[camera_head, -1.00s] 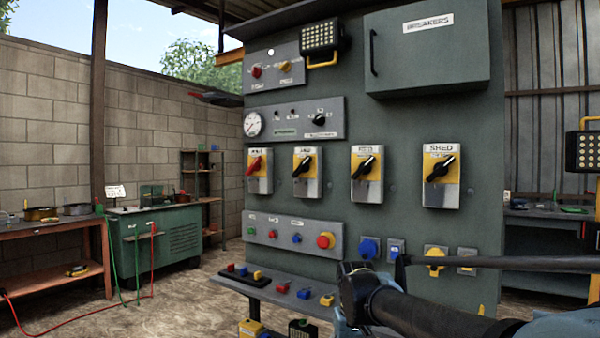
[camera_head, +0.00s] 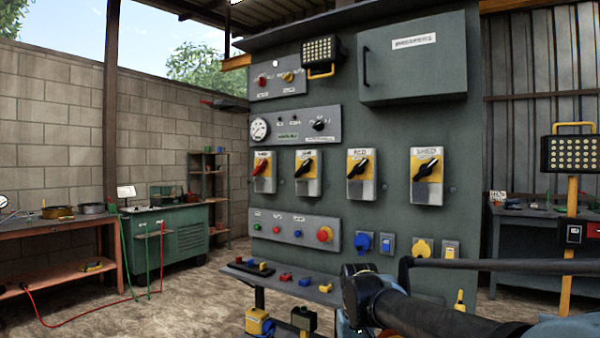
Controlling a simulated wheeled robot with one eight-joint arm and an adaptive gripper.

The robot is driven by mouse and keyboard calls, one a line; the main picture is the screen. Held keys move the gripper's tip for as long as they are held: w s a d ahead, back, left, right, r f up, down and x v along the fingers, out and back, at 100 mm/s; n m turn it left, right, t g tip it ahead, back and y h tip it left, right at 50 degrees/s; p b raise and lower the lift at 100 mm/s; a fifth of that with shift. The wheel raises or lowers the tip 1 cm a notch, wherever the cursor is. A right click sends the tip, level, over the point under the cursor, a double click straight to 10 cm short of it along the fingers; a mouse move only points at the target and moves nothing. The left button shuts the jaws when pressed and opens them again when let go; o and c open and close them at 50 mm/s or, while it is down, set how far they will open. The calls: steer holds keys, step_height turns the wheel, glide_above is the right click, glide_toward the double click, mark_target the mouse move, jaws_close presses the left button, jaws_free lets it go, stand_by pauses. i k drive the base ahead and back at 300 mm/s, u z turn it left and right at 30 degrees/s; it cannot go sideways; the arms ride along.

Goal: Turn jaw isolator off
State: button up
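A row of isolator switches with yellow faces and rotary handles runs across the grey-green panel (camera_head: 400,130). The second from the left, with a black handle, is the likely jaw isolator (camera_head: 308,174); its label is too blurred to read surely. Its handle lies tilted, lower left to upper right. Left of it is a red-handled isolator (camera_head: 264,172). Right of it are the feed isolator (camera_head: 361,176) and the shed isolator (camera_head: 427,177), both with black handles. My arm crosses the lower right, in front of the panel and apart from the isolators. My gripper fingers cannot be made out.
A narrow shelf (camera_head: 290,283) with small coloured parts juts out below the panel. A breaker box (camera_head: 410,75) and a lamp (camera_head: 321,50) are above. A yellow work light (camera_head: 572,153) stands at right. A workbench (camera_head: 60,225) and green cabinet (camera_head: 170,240) are at left.

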mark_target(305, 168)
steer(key=u, duration=0.1)
steer(key=k, duration=0.1)
steer(key=u, duration=0.75)
steer(key=i, duration=0.7)
steer(key=u, duration=0.2)
